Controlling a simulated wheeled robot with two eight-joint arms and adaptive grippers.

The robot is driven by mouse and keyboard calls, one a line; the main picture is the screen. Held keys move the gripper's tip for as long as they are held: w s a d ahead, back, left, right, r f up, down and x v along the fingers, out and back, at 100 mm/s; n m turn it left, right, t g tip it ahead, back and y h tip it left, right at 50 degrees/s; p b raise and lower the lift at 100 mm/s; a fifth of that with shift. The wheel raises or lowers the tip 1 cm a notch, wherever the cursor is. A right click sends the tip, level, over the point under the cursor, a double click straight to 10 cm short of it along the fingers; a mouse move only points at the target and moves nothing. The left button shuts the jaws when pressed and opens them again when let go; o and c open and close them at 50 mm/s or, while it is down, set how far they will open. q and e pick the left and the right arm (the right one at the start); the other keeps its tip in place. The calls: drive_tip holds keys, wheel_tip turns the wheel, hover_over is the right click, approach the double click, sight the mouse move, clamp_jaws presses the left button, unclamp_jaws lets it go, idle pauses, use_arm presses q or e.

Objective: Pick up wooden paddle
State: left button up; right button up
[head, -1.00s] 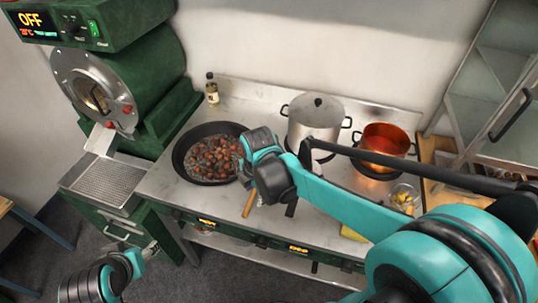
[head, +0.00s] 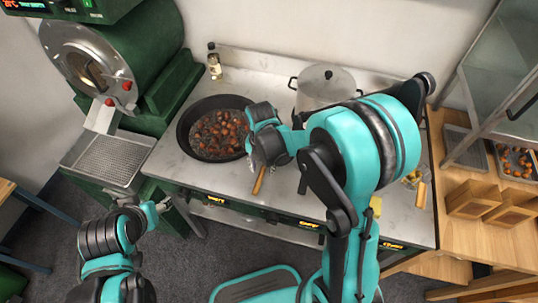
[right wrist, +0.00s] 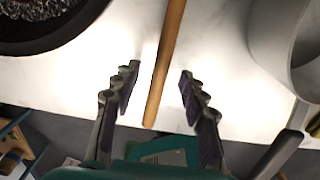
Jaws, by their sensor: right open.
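The wooden paddle (head: 259,181) shows in the head view as a short length of light brown handle at the front of the steel counter, right of the pan. In the right wrist view the paddle handle (right wrist: 168,58) runs down the picture between my parted fingers. My right gripper (right wrist: 158,80) is open, with a gap on each side of the handle. In the head view my right gripper (head: 264,152) hides the rest of the paddle. My left gripper (head: 163,205) is low at the left, in front of the counter, small and partly hidden; its jaws are unclear.
The black pan (head: 184,135) of chestnuts stands left of the paddle. A steel pot (head: 326,82) stands behind my right arm. The green roaster (head: 150,85) and its grate (head: 108,160) are at the left. A wooden table (head: 458,240) with small boxes (head: 474,199) is at the right.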

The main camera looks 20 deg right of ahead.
drive_tip(key=shift+f, duration=0.1)
clamp_jaws()
